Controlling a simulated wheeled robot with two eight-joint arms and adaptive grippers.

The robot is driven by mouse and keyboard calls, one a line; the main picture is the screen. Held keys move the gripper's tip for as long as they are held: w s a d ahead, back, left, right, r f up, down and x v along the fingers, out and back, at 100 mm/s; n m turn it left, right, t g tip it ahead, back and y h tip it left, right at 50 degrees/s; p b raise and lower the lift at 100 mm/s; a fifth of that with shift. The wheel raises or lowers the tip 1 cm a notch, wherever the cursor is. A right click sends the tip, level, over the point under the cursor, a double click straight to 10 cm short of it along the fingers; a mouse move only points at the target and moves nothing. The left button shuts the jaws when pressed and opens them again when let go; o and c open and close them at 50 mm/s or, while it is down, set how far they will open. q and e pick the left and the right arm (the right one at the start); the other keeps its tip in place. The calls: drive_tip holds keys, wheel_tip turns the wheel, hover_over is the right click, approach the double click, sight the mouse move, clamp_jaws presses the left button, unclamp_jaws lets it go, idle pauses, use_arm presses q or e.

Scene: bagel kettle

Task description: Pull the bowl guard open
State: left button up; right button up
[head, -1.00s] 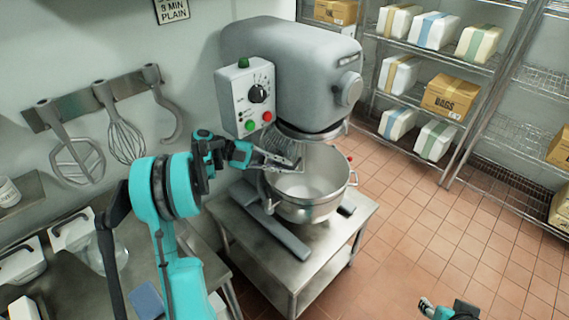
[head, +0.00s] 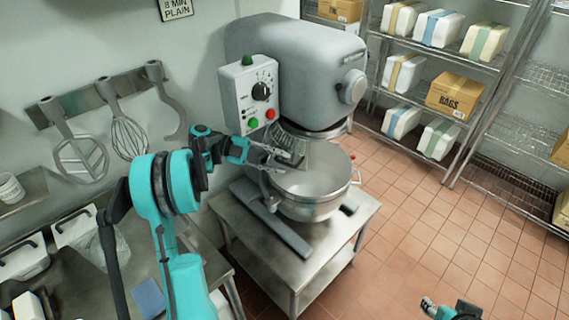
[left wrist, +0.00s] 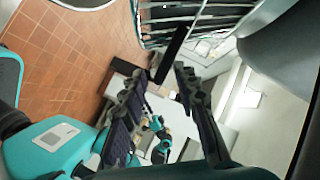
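The mixer bowl (head: 318,185) is a steel bowl under the grey mixer head. The bowl guard (head: 288,143) is a wire grid above the bowl's back left side, partly behind my gripper; its bars also show at the top of the left wrist view (left wrist: 200,12). My left gripper (head: 270,153) is at the guard's lower left, above the bowl rim. In the left wrist view my fingers (left wrist: 163,72) are apart, with a dark bar (left wrist: 172,53) near and between the tips. I see a gap beside the bar; firm contact is not clear. My right gripper (head: 428,306) is low at the front right, away from the mixer.
The mixer (head: 290,65) with its control panel (head: 252,92) stands on a steel table (head: 325,248) close to my left gripper. Whisk (head: 128,138) and other tools hang on the left wall. Shelves (head: 455,60) stand at the back right. The tiled floor between is clear.

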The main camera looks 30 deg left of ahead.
use_arm(q)
drive_tip(key=v, duration=0.5)
drive_tip(key=shift+a, duration=0.15)
drive_tip(key=shift+s, duration=0.1)
